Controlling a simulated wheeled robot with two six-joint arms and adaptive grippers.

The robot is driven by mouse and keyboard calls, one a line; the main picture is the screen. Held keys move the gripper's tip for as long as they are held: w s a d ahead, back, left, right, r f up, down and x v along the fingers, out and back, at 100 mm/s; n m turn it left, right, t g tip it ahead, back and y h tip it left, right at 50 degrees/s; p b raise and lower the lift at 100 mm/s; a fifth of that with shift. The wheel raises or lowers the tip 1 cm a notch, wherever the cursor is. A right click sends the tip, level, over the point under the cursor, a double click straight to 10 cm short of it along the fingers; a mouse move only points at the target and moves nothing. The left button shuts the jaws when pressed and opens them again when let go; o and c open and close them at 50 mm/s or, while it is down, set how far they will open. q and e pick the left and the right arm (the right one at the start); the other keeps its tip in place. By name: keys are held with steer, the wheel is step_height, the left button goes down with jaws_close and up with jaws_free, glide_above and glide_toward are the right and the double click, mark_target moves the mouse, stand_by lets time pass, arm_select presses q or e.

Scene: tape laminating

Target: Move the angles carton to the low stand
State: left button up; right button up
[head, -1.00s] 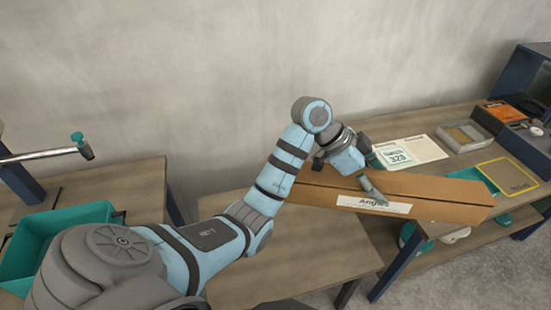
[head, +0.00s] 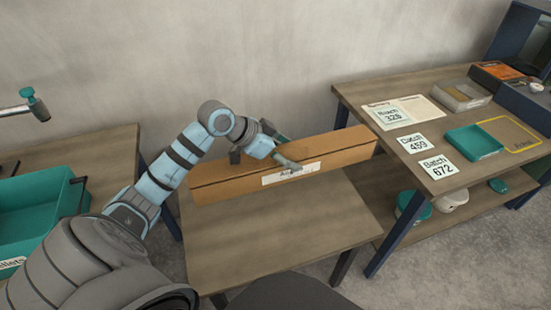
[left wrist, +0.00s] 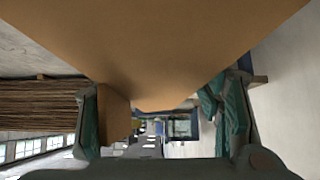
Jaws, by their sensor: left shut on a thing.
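The angles carton (head: 330,150) is a long brown box with a white label reading partly "An...". In the head view it lies lengthwise over the back of the low stand (head: 280,230), its right end reaching past the stand toward the taller bench. My left gripper (head: 280,158) is shut on the carton near its middle, from above, with a finger over the label. I cannot tell whether the carton touches the stand top. In the left wrist view the carton (left wrist: 150,45) fills the top, between the teal finger pads. My right gripper is not in view.
The taller bench (head: 390,84) at right holds a paper sheet, batch cards (head: 437,168), a teal tray (head: 473,142) and a grey box (head: 461,95). A teal bin (head: 40,215) sits at left. The front of the low stand is bare.

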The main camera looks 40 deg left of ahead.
arm_select(q)
step_height(320, 180, down, 19)
steer(key=b, duration=0.6)
steer(key=shift+r+b, duration=0.2)
steer(key=shift+b, duration=0.2)
steer(key=shift+f, duration=0.3)
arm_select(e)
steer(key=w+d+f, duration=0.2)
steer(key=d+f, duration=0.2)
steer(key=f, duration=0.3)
arm_select(q)
steer(key=o, duration=1.4)
steer(key=shift+o, duration=0.8)
steer(key=shift+s, duration=0.1)
steer(key=shift+r, duration=0.2)
steer(key=p+v, duration=0.5)
steer(key=v, duration=0.7)
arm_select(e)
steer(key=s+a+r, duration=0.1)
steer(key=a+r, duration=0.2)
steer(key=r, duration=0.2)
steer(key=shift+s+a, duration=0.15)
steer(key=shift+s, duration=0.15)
arm_select(q)
steer(key=shift+d, duration=0.1)
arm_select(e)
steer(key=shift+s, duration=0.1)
